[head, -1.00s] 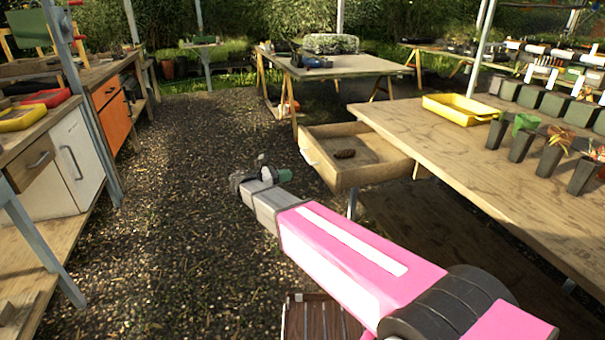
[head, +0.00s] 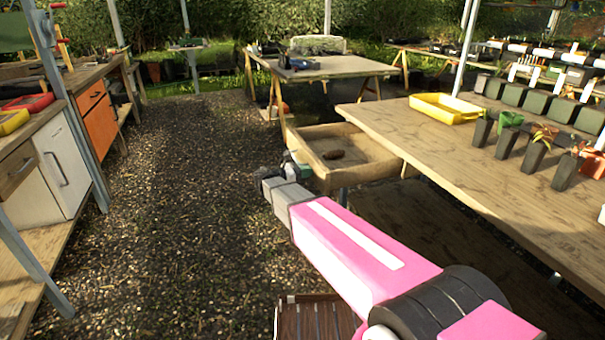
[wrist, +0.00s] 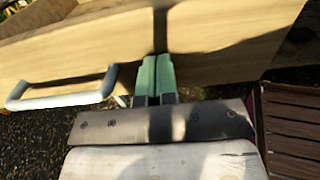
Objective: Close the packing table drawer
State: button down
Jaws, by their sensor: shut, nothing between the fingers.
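The packing table drawer (head: 362,178) is pulled out from the left side of the wooden packing table (head: 440,130). A small brown object (head: 333,155) lies inside it. My gripper (head: 292,163) is at the left of the drawer's front in the head view, partly hidden by my arm. In the wrist view, the green fingertips (wrist: 155,75) are together with nothing between them, over the lower part of the pale wooden drawer front (wrist: 215,45). The grey handle (wrist: 62,100) is left of the fingers, apart from them. I cannot tell whether the fingertips touch the front.
A yellow tray (head: 445,108) and several dark pots (head: 481,130) stand on the packing table. Another table (head: 330,68) is behind the drawer. A white cabinet (head: 62,160) stands at the left. The gravel floor (head: 190,190) between is clear.

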jog(key=shift+d, duration=0.1)
send_near(380, 157)
jog(key=s+d+r, duration=0.1)
jog(key=d, duration=0.1)
jog(key=d+r, duration=0.1)
jog(key=d, duration=0.1)
jog(key=s+d+r, duration=0.1)
jog(key=d, duration=0.2)
jog(key=shift+s+r, duration=0.1)
jog(key=shift+s, duration=0.25)
jog(key=shift+d, duration=0.15)
